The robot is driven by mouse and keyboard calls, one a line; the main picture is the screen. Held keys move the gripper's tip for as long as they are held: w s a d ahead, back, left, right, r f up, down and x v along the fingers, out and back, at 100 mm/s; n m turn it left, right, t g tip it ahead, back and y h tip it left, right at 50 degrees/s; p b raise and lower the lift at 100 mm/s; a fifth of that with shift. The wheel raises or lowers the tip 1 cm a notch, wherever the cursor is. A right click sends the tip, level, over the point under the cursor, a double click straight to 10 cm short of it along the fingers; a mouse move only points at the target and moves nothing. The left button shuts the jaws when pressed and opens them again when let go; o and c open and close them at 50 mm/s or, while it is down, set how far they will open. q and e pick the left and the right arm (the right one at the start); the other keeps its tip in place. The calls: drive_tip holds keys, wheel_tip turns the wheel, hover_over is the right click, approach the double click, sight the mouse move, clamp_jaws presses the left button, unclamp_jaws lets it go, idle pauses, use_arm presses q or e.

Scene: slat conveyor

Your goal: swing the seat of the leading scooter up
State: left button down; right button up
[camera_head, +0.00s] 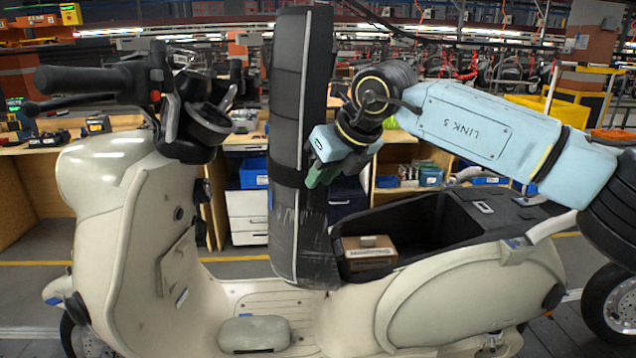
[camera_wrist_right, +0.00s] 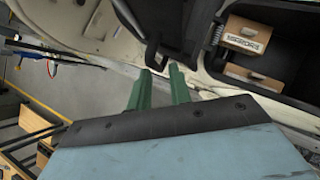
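The cream scooter (camera_head: 140,215) stands side-on with its handlebar at the left. Its black seat (camera_head: 298,235) is raised and stands upright at the front edge of the open storage compartment (camera_head: 432,232). My right gripper (camera_head: 316,182) is beside the seat's underside, at about half its height. In the right wrist view its two green fingers (camera_wrist_right: 160,85) are apart with nothing held between them. A dark part of the raised seat (camera_wrist_right: 165,25) shows just beyond the fingertips. Whether they touch the seat I cannot tell. My left gripper is not in view.
A small cardboard box (camera_head: 369,257) sits in the storage compartment. Behind the scooter are wooden benches with tools (camera_head: 96,124) and blue bins (camera_head: 253,173). A yellow crate (camera_head: 540,108) stands at the back right. Part of another scooter's wheel (camera_head: 615,300) shows at the right edge.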

drive_tip(key=b+v, duration=0.2)
drive_tip(key=v, duration=0.9)
drive_tip(key=shift+s+r, duration=0.15)
drive_tip(key=shift+s, duration=0.05)
